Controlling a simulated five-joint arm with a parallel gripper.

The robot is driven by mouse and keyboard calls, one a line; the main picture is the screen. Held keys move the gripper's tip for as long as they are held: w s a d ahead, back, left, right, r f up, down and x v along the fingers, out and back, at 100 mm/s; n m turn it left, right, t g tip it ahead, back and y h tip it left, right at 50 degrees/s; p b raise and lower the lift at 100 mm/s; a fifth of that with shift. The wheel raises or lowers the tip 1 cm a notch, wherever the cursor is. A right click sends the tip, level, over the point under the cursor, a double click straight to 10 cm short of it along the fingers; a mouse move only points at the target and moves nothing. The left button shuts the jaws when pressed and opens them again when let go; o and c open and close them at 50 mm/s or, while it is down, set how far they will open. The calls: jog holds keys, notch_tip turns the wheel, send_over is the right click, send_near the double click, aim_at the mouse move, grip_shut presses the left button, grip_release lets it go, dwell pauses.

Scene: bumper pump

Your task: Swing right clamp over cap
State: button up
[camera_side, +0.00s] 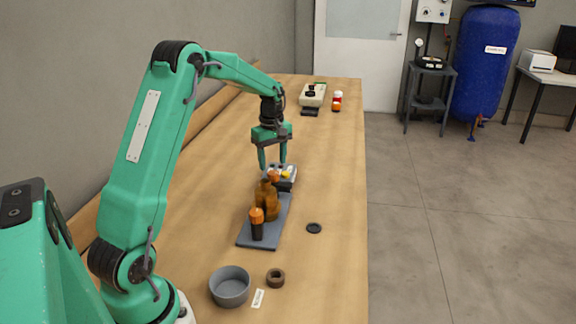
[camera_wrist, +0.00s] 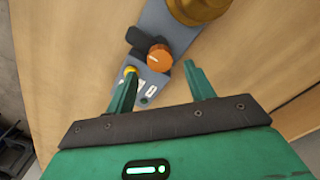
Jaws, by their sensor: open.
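A grey fixture plate (camera_side: 245,238) lies on the bench with an amber bottle (camera_side: 267,206) standing on it. The bottle also shows at the top of the wrist view (camera_wrist: 200,8). A grey block (camera_side: 290,184) with a yellow knob (camera_side: 287,175) is at the plate's far end. In the wrist view an orange round cap or knob (camera_wrist: 159,57) sits beside a dark lever-like part (camera_wrist: 137,39) and the yellow knob (camera_wrist: 130,70). I cannot tell which part is the right clamp. My gripper (camera_side: 272,168) is open and empty; its fingertips (camera_wrist: 160,74) straddle the block area, contact unclear.
A dark bottle with an orange top (camera_side: 257,226) stands at the plate's near end. A black disc (camera_side: 314,228), grey bowl (camera_side: 230,287), brown ring (camera_side: 276,278) and white label (camera_side: 258,298) lie nearer. A pale device (camera_side: 312,95) stands far back. The bench's right side is mostly clear.

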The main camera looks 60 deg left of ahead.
aim_at(273, 172)
jog(key=shift+f, duration=1.7)
jog(key=c, duration=1)
